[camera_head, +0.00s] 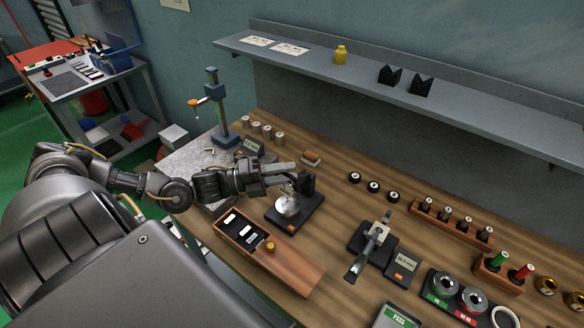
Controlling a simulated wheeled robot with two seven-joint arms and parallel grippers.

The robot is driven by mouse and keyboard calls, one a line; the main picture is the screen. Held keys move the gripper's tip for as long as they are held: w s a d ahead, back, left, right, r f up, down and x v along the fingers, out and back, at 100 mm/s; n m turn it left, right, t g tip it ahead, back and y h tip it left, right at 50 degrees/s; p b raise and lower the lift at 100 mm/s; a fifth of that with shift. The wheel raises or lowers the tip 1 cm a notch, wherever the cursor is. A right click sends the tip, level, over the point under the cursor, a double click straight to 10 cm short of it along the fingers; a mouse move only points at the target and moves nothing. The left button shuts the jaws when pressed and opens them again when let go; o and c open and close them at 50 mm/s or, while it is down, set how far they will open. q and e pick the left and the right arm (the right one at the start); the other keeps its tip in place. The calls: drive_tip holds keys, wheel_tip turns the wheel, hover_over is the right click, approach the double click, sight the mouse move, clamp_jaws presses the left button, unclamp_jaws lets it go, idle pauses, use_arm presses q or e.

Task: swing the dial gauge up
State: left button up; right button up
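A small device with a black base (305,217) stands on the wooden bench. It carries a round silver part (288,206) and a dark upright block (307,184); I cannot tell for sure that this is the dial gauge. My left gripper (293,173) reaches in from the left, just above the silver part and close against the dark block. Its pale fingers lie nearly level and partly hide the device. Whether they touch or hold it is unclear. A blue column stand (214,98) with an orange-ended arm (194,102) stands behind on a grey plate. My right gripper is out of view.
A wooden box (226,243) with an open compartment lies in front of the device. A clamp-like fixture (372,246) and a small display (403,265) are to the right. A grey shelf (440,100) runs along the wall.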

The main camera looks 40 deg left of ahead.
use_arm(q)
drive_tip(key=shift+x, duration=0.9)
clamp_jaws()
